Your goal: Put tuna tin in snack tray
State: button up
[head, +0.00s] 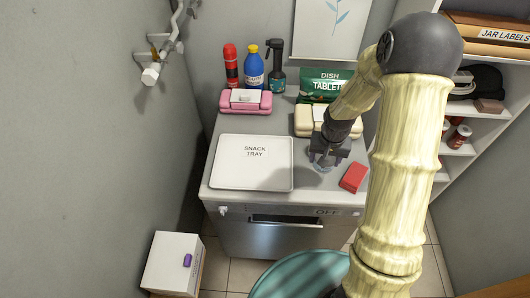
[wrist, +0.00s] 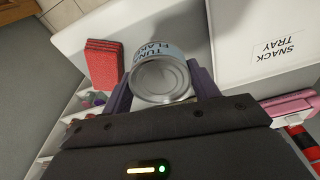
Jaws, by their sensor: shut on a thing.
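The tuna tin (wrist: 160,78) is a silver can with a pale blue label reading "TUNA FLAKE", held between the two fingers of my gripper (wrist: 163,88) in the wrist view. In the head view, my gripper (head: 322,160) is over the counter just right of the tray, and the tin is mostly hidden below it. The white snack tray (head: 222,178) lies flat on the counter at left, with a label reading "SNACK TRAY" and nothing on it. In the wrist view the tray (wrist: 235,70) is at the right.
A red block (head: 353,177) lies right of my gripper. Behind stand a pink case (head: 246,108), a cream case (head: 304,123), a green dish tablets bag (head: 318,84), a blue bottle (head: 252,70), a red canister (head: 231,66) and a dark spray bottle (head: 276,75). A wall is at left.

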jog(key=p, duration=0.3)
jog(key=shift+w+a+r+n+p, duration=0.1)
jog(key=shift+r+n+p, duration=0.2)
jog(key=shift+r, duration=0.05)
jog(key=p, duration=0.5)
jog(key=shift+s+f+n, duration=0.25)
jog(key=shift+s+n, duration=0.05)
jog(key=shift+n, duration=0.1)
jog(key=shift+s+d+f+p, duration=0.2)
jog(key=shift+f+p, duration=0.15)
jog(key=shift+p, duration=0.7)
jog(key=shift+f, duration=0.2)
jog(key=shift+a, duration=0.1)
